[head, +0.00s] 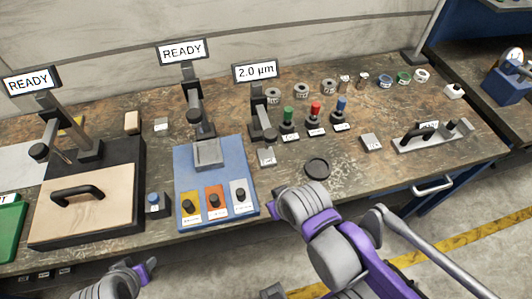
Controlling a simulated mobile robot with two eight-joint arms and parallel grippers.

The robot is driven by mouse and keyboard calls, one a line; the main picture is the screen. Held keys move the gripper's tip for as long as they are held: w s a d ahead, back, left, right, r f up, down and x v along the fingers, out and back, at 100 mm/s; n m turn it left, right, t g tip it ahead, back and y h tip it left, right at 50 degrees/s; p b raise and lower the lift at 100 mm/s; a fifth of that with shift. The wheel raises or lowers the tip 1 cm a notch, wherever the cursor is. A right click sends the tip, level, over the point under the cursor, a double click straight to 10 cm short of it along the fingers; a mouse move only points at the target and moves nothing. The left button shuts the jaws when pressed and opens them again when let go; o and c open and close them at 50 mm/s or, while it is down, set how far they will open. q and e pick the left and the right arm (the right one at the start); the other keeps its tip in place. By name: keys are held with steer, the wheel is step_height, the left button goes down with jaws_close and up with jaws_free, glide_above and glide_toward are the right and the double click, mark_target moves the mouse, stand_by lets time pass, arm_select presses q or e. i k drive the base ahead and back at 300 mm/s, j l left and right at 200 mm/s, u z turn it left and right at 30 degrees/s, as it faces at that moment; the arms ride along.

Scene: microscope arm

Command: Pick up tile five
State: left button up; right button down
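Several small flat pieces lie on the workbench (340,190), and I cannot read a number on any of them, so I cannot tell which is tile five. One pale grey piece (161,124) lies at the back left. Another grey piece (267,157) lies below the "2.0 µm" display. A third grey block (371,142) lies right of centre. My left arm shows only in part at the bottom left. My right arm rises from the bottom, right of centre, its rounded grey and purple links in front of the bench's front edge. I see no fingers of either gripper.
A blue panel (221,188) with three knobs stands left of centre, beside a black-framed board (100,190) with a handle. A black round dish (317,168) lies near the front. Green, red and blue knobs (315,117) and several rings stand behind it. A handled fixture (432,137) stands right.

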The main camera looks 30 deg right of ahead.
mark_target(267, 158)
steer(key=l+u, duration=0.15)
steer(key=l, duration=0.2)
steer(key=k+l+u, duration=0.2)
steer(key=l, duration=0.15)
steer(key=l+u, duration=0.15)
steer(key=l, duration=0.2)
steer(key=k+l+u, duration=0.15)
steer(key=l, duration=0.2)
